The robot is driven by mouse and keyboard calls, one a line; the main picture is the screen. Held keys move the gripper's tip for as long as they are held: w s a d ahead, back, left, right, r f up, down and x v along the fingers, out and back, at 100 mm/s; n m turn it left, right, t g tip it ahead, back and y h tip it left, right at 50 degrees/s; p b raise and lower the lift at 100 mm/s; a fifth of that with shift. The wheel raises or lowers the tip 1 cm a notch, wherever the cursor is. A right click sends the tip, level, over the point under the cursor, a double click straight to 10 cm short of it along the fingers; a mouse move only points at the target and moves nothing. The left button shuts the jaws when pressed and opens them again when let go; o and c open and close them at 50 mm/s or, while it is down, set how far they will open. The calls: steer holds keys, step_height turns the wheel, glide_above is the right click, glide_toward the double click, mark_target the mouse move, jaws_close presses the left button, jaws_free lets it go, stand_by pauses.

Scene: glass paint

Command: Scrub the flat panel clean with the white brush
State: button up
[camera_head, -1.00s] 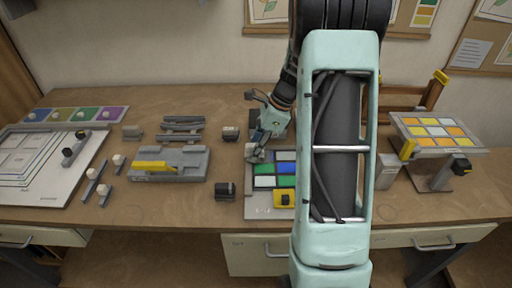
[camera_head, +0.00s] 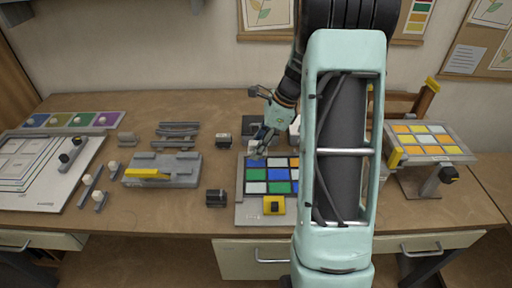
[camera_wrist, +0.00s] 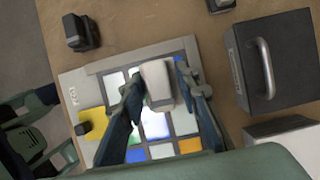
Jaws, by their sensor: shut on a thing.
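The flat panel (camera_head: 247,205) lies on the bench with blue, green and white tiles in a grey frame. It fills the middle of the wrist view (camera_wrist: 100,68), where an orange tile also shows. My gripper (camera_head: 258,149) is over the panel's far left part. In the wrist view my gripper (camera_wrist: 165,95) is shut on the white brush (camera_wrist: 156,76), a pale block between the fingers. The brush's underside is hidden, so I cannot tell whether it touches the tiles. My arm hides the panel's right side in the head view.
A yellow block (camera_head: 274,206) sits at the panel's near edge. A tilted panel (camera_head: 456,150) with yellow and orange tiles stands right. A dark block (camera_head: 216,197) is left of the flat panel. A dark box with a handle (camera_wrist: 272,60) stands close by in the wrist view.

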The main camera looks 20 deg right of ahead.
steer(key=shift+r+p, duration=1.05)
steer(key=shift+r, duration=0.55)
steer(key=shift+a, duration=0.1)
